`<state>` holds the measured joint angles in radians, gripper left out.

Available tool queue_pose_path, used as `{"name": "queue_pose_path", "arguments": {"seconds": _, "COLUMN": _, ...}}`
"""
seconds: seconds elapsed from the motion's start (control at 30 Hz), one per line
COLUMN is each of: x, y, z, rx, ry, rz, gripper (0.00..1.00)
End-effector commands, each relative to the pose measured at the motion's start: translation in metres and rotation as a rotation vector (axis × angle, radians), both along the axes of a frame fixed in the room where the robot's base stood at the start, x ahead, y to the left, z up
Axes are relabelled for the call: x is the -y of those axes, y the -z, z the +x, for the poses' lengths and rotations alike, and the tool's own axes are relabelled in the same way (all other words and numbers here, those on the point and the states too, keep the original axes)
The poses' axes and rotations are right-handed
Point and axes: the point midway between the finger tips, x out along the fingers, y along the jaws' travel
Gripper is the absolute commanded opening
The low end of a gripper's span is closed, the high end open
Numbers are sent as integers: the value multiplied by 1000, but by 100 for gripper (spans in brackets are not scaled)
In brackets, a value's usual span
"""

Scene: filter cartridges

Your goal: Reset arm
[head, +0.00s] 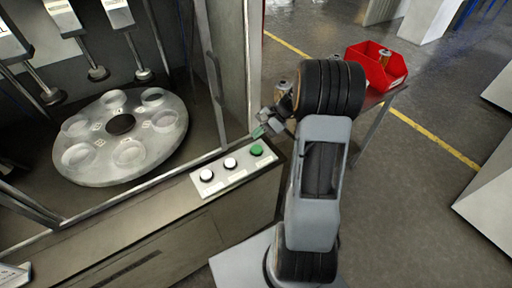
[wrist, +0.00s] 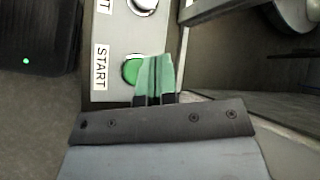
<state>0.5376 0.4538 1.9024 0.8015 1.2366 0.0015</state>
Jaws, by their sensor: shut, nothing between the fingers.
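My arm rises in the middle of the head view, bent over toward the machine's button panel (head: 232,171). My gripper (head: 259,131) is just above the green button (head: 257,150) end of that panel. In the wrist view my gripper (wrist: 155,62) shows shut and empty, its green fingertips together. The fingertips overlap the right edge of the green START button (wrist: 132,70). I cannot tell whether they touch it. A white button (wrist: 143,5) lies beyond it in the wrist view.
The machine holds a round plate (head: 121,170) with several cups behind an open frame. A red bin (head: 396,72) stands on a side table at the upper right, with a cartridge (head: 384,56) in it. Open floor lies to the right.

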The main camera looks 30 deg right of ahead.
Motion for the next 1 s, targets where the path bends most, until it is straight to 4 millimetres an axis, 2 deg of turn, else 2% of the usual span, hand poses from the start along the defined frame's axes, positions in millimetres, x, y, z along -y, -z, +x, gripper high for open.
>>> {"name": "queue_pose_path", "arguments": {"seconds": 0.6, "x": 0, "y": 1, "z": 0, "rx": 0, "ry": 0, "rz": 0, "gripper": 0}}
{"name": "queue_pose_path", "arguments": {"seconds": 0.67, "x": 4, "y": 6, "z": -1, "rx": -2, "ry": -4, "rz": -33, "gripper": 0}}
{"name": "queue_pose_path", "arguments": {"seconds": 0.8, "x": 6, "y": 23, "z": -32, "rx": -56, "ry": -75, "rz": -141, "gripper": 0}}
{"name": "queue_pose_path", "arguments": {"seconds": 1.0, "x": -15, "y": -3, "z": -79, "rx": -5, "ry": -313, "rz": -417, "gripper": 0}}
